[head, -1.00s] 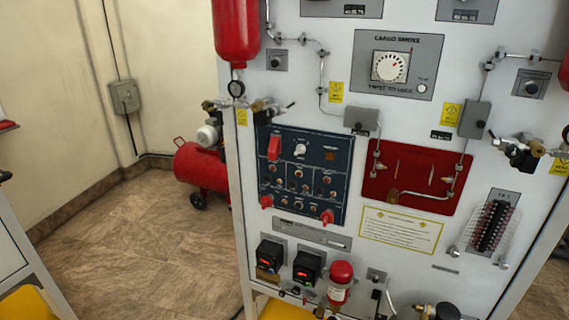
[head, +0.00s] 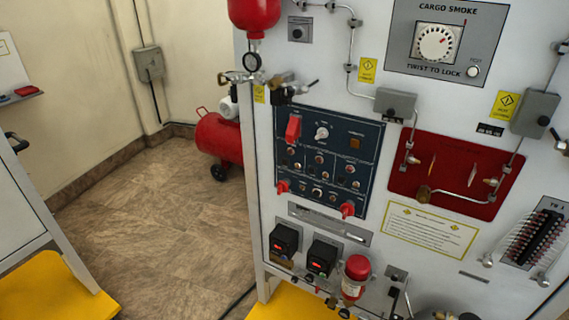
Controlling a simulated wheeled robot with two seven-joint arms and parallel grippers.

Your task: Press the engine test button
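A dark blue control panel (head: 335,195) is set in the white trainer board, left of its middle. It carries a red guarded switch (head: 293,128), a white-topped rotary knob (head: 321,133), an amber square button (head: 354,143) and rows of small round buttons. Red levers (head: 347,209) stick out at its lower edge. Its labels are too small to read, so I cannot tell which one is the engine test button. A small white button (head: 473,72) marked TEST sits beside the cargo smoke dial (head: 436,42). Neither of my grippers is in view.
Black boxes with red displays (head: 322,257) and a small red bottle (head: 355,277) stick out below the panel. Valves (head: 290,92) and piping stick out above it. A red tank (head: 220,138) stands behind on the left. The tiled floor (head: 160,220) at left is clear.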

